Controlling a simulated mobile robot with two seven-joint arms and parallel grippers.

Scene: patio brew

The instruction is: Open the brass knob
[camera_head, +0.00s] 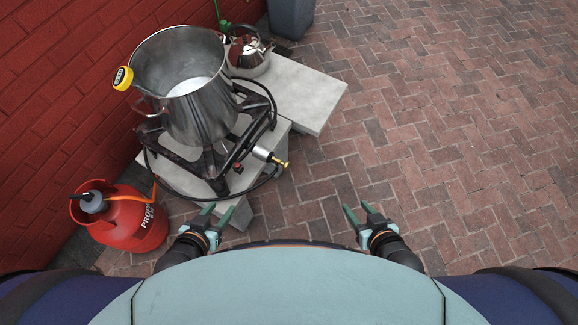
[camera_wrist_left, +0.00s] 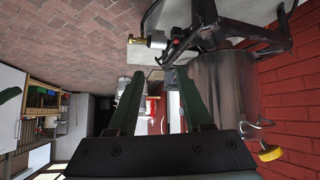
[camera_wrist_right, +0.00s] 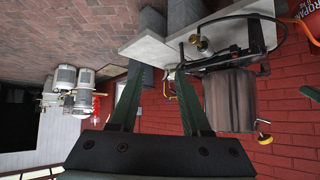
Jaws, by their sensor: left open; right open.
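The brass knob (camera_head: 281,163) is a small gold valve at the right end of a silver fitting on the burner (camera_head: 222,172), at its front right. It also shows in the left wrist view (camera_wrist_left: 136,40) and in the right wrist view (camera_wrist_right: 203,45). My left gripper (camera_head: 216,212) is open and empty, in front of the burner, to the left of the knob and nearer to me. My right gripper (camera_head: 357,208) is open and empty over the brick paving, to the right of the knob and nearer to me. Neither gripper touches the knob.
A large steel pot (camera_head: 205,115) with a yellow-capped thermometer (camera_head: 123,78) stands on the burner. A kettle (camera_head: 249,55) sits on the concrete slab (camera_head: 312,95) behind. A red propane cylinder (camera_head: 128,222) with an orange hose (camera_head: 152,190) stands at left. Paving (camera_head: 430,130) at right is clear.

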